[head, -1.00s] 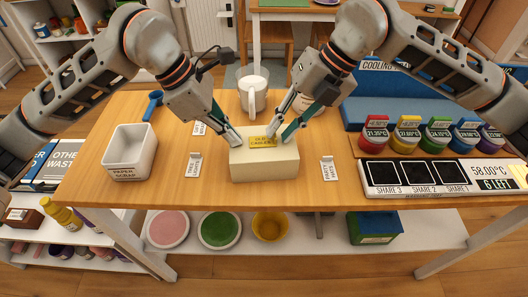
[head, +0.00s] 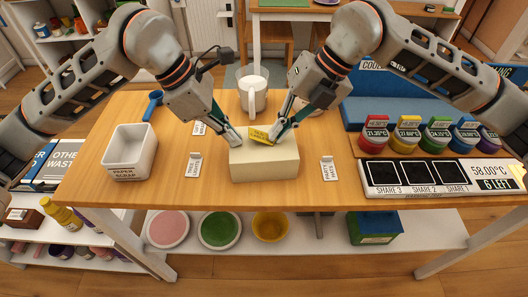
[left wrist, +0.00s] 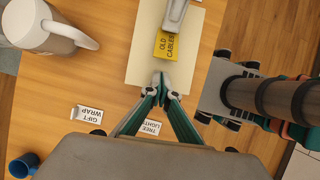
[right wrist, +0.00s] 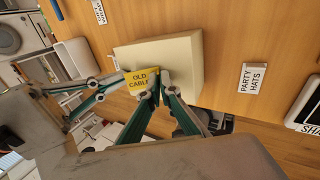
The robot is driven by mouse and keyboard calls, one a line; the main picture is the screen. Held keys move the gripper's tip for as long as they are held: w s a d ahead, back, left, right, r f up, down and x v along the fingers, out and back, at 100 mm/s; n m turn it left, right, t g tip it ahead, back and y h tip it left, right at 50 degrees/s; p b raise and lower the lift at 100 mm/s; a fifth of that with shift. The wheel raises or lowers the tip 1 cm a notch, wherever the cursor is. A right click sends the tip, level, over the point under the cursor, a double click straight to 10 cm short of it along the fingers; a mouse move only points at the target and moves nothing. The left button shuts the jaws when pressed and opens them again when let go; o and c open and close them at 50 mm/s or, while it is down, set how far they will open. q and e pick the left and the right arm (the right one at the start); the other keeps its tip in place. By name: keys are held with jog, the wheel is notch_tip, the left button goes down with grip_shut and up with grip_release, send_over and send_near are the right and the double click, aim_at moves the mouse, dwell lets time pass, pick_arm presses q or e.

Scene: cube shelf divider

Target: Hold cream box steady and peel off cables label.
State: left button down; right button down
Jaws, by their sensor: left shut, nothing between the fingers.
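The cream box (head: 265,165) stands on the table, its top facing up. The yellow label (head: 258,135), reading OLD CABLES, is tilted and appears raised off the box top; it also shows in the left wrist view (left wrist: 167,46) and right wrist view (right wrist: 141,80). My left gripper (head: 235,141) is shut and empty, its tips at the left edge of the box top, apart from the label. My right gripper (head: 273,137) is shut on the label's right edge, above the box. Whether any part of the label still touches the box is hard to tell.
A white PAPER SCRAP bin (head: 130,153) stands left. TREE LIGHTS (head: 193,166) and PARTY HATS (head: 327,170) cards flank the box. A white mug (head: 253,94) stands behind. Colored jars and a display panel (head: 440,177) fill the right. The table in front of the box is clear.

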pick_arm(q)
jog(key=shift+s+f, duration=0.15)
jog(key=shift+f, duration=0.3)
pick_arm(e)
jog(key=shift+a+v, duration=0.15)
jog(key=shift+v, duration=0.75)
jog(key=shift+a+v, duration=0.15)
jog(key=shift+v, duration=0.7)
jog(key=shift+r, duration=0.25)
jog(key=v, duration=0.5)
jog(key=shift+d+r, duration=0.25)
jog(key=shift+d, duration=0.05)
dwell(0.4)
pick_arm(q)
jog(key=shift+r, duration=0.1)
